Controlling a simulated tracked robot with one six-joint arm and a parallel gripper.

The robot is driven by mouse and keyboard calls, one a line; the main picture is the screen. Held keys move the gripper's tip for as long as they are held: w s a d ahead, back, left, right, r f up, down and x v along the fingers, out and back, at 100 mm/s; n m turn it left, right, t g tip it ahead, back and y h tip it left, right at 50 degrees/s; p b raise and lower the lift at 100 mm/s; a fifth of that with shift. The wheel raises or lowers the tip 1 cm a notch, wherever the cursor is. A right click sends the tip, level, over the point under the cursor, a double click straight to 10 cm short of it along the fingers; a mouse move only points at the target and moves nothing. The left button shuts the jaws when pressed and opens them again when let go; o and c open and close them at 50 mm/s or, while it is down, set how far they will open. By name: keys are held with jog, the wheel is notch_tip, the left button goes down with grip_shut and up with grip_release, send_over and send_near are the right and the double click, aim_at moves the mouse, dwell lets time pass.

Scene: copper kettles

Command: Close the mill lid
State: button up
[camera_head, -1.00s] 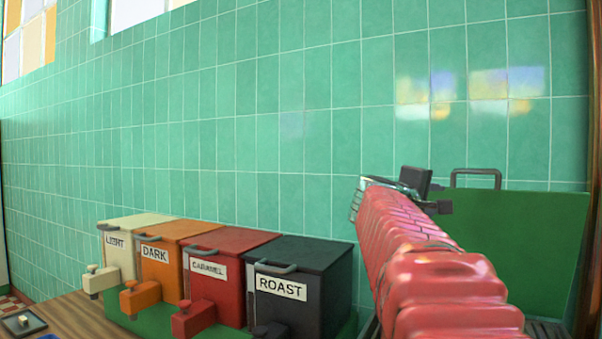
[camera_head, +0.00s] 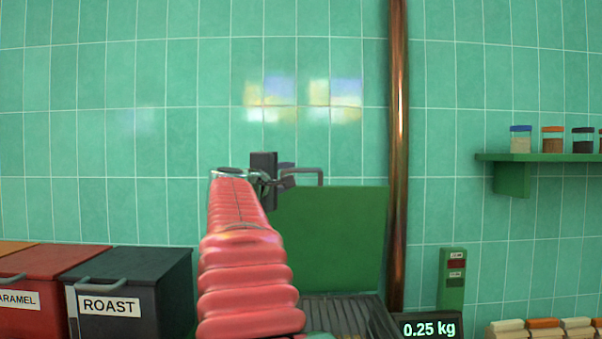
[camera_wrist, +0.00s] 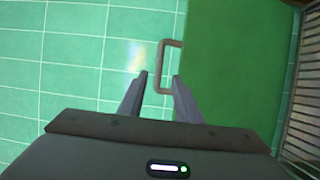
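The mill lid (camera_head: 335,240) is a flat green panel standing upright, with a dark grille at its foot. Its grey bar handle (camera_head: 305,171) is on the top edge. In the wrist view the green lid (camera_wrist: 230,60) fills the right side and the handle (camera_wrist: 163,66) sticks out to its left. My gripper (camera_wrist: 160,76) is open, its two fingers apart with the handle between or just beyond their tips; I cannot tell whether they touch it. In the head view my gripper (camera_head: 277,176) is just left of the handle, partly hidden by my red arm.
A dark ROAST bin (camera_head: 135,290) and a red caramel bin (camera_head: 45,285) stand at left. A copper pipe (camera_head: 398,150) runs up right of the lid. A scale display (camera_head: 430,330) reads 0.25 kg. A green shelf (camera_head: 545,157) holds jars at right.

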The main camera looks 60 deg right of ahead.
aim_at(301, 172)
jog(key=shift+w+d+r, duration=0.1)
jog(key=shift+w+d, duration=0.05)
jog(key=shift+d, duration=1.65)
jog(key=shift+w+d+r, duration=0.1)
jog(key=shift+d, duration=1.75)
jog(key=shift+w+d+r, duration=0.1)
jog(key=shift+w+d, duration=0.05)
jog(key=shift+d, duration=1.65)
jog(key=shift+c, duration=0.5)
grip_shut()
jog(key=shift+f, duration=0.1)
